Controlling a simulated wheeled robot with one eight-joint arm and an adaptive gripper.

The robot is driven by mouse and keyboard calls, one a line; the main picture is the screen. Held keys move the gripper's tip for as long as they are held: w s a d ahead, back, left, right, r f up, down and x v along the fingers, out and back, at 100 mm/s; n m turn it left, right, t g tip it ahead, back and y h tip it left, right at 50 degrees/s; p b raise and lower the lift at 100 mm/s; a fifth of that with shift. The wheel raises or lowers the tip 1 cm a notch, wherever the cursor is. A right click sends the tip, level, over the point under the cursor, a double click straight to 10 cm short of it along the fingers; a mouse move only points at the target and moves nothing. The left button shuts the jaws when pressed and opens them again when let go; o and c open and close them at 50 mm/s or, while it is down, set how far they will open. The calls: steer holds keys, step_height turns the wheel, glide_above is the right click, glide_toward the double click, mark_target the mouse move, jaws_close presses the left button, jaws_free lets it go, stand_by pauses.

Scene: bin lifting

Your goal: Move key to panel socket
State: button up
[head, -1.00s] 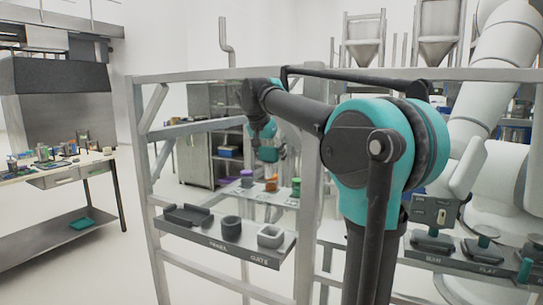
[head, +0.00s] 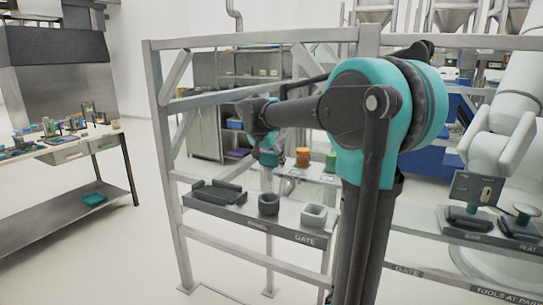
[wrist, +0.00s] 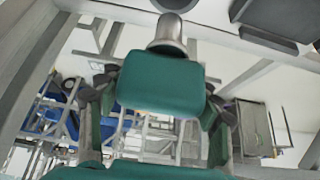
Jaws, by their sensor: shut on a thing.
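A key with a teal block handle (wrist: 160,82) and a short grey metal stem (wrist: 168,32) fills the middle of the wrist view. My gripper (wrist: 157,115) is shut on it, with a dark and green finger on each side of the handle. In the head view my gripper (head: 268,150) is small and hangs near the left shelf, behind its back edge; the key cannot be made out there. A small dark panel with a pale slot (head: 476,189) stands at the right; I cannot tell whether it is the panel socket.
The left shelf (head: 243,222) carries a dark low holder (head: 217,192), a dark ring (head: 268,204) and a pale square ring (head: 314,215). Metal rails (head: 165,160) frame it. Orange (head: 303,157) and green (head: 331,162) pieces stand behind. A workbench (head: 75,146) is far left, with open floor before it.

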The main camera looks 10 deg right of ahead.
step_height(320, 180, down, 7)
steer(key=shift+r, duration=0.15)
stand_by(0.5)
steer(key=shift+f, duration=2.4)
stand_by(1.8)
steer(key=o, duration=1.4)
steer(key=shift+o, duration=0.6)
steer(key=shift+o, duration=0.9)
steer(key=shift+r, duration=4.5)
